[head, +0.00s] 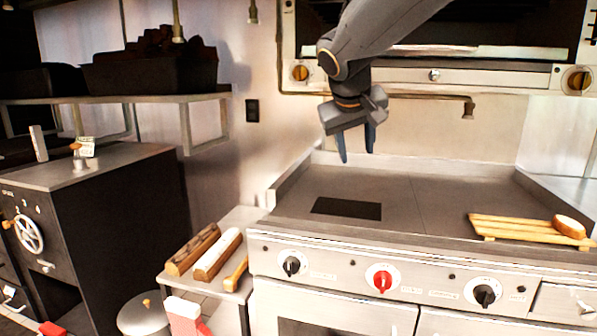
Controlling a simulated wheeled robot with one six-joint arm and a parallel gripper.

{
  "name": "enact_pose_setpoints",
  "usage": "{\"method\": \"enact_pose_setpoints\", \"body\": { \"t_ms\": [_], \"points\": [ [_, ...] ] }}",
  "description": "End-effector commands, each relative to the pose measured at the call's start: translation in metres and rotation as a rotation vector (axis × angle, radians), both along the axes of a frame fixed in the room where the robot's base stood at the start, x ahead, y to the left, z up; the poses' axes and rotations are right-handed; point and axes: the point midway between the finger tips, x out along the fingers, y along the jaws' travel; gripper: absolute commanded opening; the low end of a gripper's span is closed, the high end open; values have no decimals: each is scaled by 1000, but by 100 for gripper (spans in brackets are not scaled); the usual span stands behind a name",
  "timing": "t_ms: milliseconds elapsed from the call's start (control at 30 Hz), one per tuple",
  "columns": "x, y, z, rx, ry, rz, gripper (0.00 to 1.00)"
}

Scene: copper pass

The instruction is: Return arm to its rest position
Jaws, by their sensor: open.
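My arm reaches down from the top of the head view. My gripper (357,158) is open, with its two dark blue fingers apart and pointing down. Nothing shows between the fingers. It hangs above the back part of the flat griddle top (440,200), in front of the pale back wall. The fingertips look clear of the surface, though the exact height is hard to tell.
A dark rectangular plate (346,208) lies on the griddle. A wooden rack (520,230) with a round bread-like piece (568,226) is at right. An oven (430,75) hangs above. Logs (193,250) lie on the side table. A shelf (150,98) juts out at left.

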Motion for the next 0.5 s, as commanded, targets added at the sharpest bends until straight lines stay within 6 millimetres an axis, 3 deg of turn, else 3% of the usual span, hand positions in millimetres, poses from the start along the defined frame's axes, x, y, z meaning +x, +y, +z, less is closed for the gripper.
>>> {"method": "enact_pose_setpoints", "body": {
  "t_ms": [100,167,300,500],
  "points": [
    [-47,-23,-66,42,154,-24,41],
    [-73,-32,-96,68,226,-36,41],
    [-144,-50,-160,142,385,-78,41],
    [-241,-61,-218,246,555,-149,41]
  ]
}}
